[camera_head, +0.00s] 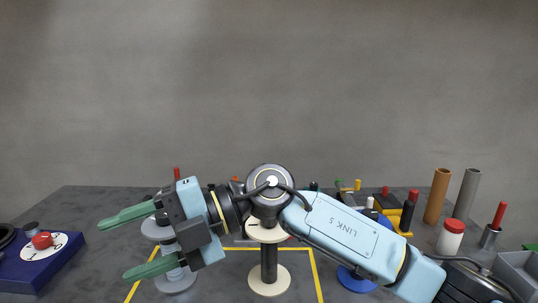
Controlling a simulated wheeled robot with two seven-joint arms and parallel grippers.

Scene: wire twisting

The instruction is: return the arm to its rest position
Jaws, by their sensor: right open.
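My right arm (345,236) reaches in from the right and stretches across the middle of the head view toward the left. My right gripper (114,250) points left, with its two green fingers spread wide apart and nothing between them. It is in front of a grey spool-like stand (176,282), which its body partly hides. My left gripper does not show.
A cream stand with a dark post (268,262) is under the arm, inside a yellow outline (319,280). A blue box with a red button (42,241) sits at left. At right are a brown cylinder (437,196), a red-lidded jar (450,238) and a grey bin (519,272).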

